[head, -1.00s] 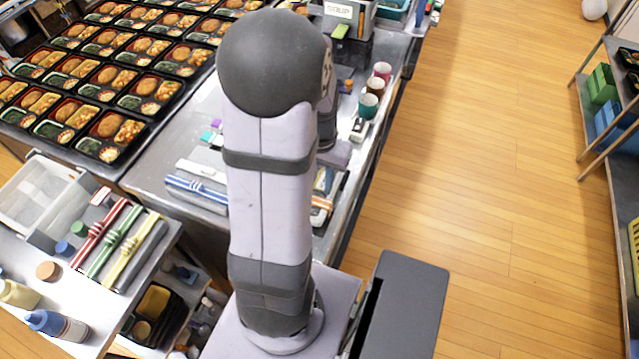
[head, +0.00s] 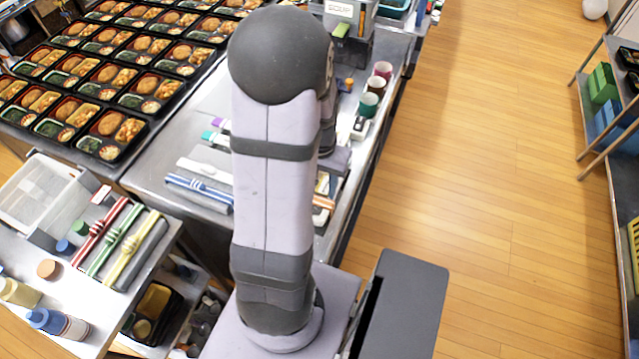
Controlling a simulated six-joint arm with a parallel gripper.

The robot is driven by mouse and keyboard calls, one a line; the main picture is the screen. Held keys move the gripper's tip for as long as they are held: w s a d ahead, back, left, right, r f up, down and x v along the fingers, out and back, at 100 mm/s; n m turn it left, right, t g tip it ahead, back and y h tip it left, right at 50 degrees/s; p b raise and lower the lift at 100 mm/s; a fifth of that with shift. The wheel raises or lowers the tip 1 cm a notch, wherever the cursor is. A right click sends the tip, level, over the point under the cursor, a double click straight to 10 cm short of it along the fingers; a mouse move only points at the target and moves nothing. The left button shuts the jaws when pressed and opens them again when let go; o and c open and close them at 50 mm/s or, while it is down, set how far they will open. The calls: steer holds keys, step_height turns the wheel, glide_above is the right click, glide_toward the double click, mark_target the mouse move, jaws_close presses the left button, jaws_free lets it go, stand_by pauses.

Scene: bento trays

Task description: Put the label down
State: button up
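My own arm stands upright in the middle of the head view and hides the work area behind it. My gripper and its fingertips are hidden behind the arm, so I cannot see whether it holds a label. I cannot make out the task's label for certain. Small tabs, one purple (head: 217,122) and one teal (head: 208,136), lie on the steel counter (head: 150,172) just left of the arm.
Many filled bento trays (head: 108,123) cover the counter at upper left. A blue-striped grey bundle (head: 199,191) lies left of my arm. Several cups (head: 368,104) stand to its right. Red, green and yellow banded bundles (head: 118,240) lie on the lower-left table.

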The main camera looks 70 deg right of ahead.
mark_target(320, 192)
steer(key=shift+a+f, duration=0.1)
steer(key=shift+a, duration=0.05)
step_height(320, 192, up, 13)
steer(key=shift+f+b, duration=0.2)
steer(key=shift+b, duration=0.15)
stand_by(0.3)
steer(key=w+a+f+n, duration=0.3)
steer(key=w+a+n, duration=0.6)
steer(key=w+a, duration=0.55)
steer(key=a+f+n, duration=0.1)
steer(key=a+n, duration=0.3)
steer(key=a, duration=0.4)
steer(key=w+a+f+n, duration=0.1)
steer(key=a+f+n, duration=0.1)
steer(key=a+n, duration=0.3)
steer(key=a, duration=0.3)
steer(key=shift+a+f, duration=0.3)
steer(key=shift+a, duration=0.1)
steer(key=shift+c, duration=0.3)
